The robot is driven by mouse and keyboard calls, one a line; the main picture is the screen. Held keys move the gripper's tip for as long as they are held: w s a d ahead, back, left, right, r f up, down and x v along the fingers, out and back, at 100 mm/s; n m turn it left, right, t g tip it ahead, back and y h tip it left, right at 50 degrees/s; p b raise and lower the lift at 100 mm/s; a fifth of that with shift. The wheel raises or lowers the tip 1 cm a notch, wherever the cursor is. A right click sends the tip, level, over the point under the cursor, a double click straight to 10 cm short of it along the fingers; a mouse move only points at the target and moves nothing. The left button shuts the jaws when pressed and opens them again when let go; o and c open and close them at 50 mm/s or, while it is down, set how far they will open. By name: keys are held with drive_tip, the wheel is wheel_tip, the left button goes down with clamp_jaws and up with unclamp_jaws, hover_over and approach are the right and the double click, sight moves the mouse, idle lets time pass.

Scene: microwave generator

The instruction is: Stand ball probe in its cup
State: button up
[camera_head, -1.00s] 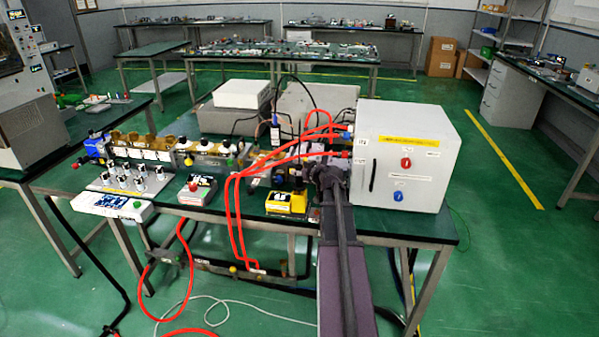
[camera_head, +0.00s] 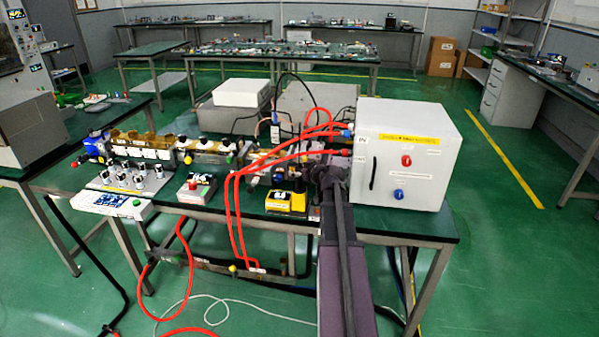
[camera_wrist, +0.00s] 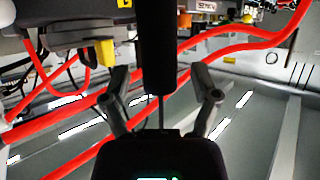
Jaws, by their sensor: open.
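My gripper (camera_wrist: 160,78) is open in the wrist view, its two fingers spread apart with a gap on each side of a black cylinder (camera_wrist: 158,45). A thin rod shows below that cylinder. This may be the ball probe, but no ball end shows and I cannot be sure. In the head view my arm reaches up to the bench's front edge, left of the white cabinet, and my gripper cannot be made out clearly among the equipment. I cannot identify the probe's cup in either view.
Red hoses (camera_head: 235,205) loop in front of the bench and cross close to the fingers in the wrist view (camera_wrist: 80,108). The white cabinet (camera_head: 425,180) stands right of my arm. A yellow box (camera_head: 286,202) and a red-button box (camera_head: 196,190) sit along the front.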

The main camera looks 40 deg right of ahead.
drive_tip(key=shift+r, duration=0.2)
wheel_tip(320, 180, up, 14)
drive_tip(key=f+p, duration=0.1)
drive_tip(key=p, duration=1.3)
drive_tip(key=w+d+r+p, duration=0.4)
drive_tip(key=w+r+p, duration=0.5)
drive_tip(key=w+r, duration=0.1)
drive_tip(key=shift+w, duration=0.7)
drive_tip(key=s+a+f+n+g+y, duration=0.1)
drive_tip(key=s+a+f+g, duration=0.15)
drive_tip(key=a, duration=0.75)
drive_tip(key=s+a+f+g+y+b, duration=0.15)
drive_tip(key=a+f, duration=0.25)
drive_tip(key=a, duration=0.6)
drive_tip(key=s+a+f+n+g+y, duration=0.1)
drive_tip(key=s+a+f+g+y, duration=0.15)
drive_tip(key=a, duration=0.75)
drive_tip(key=s+a+f+g+h, duration=0.2)
drive_tip(key=s+a+f+g, duration=0.1)
drive_tip(key=s+a, duration=0.5)
drive_tip(key=s+a+f+m+g+h+b, duration=0.1)
drive_tip(key=s+a+f+g, duration=0.2)
drive_tip(key=s+a, duration=0.6)
drive_tip(key=s+g, duration=0.1)
drive_tip(key=s, duration=0.3)
drive_tip(key=shift+s+a+h, duration=0.15)
drive_tip(key=shift+s+h, duration=0.25)
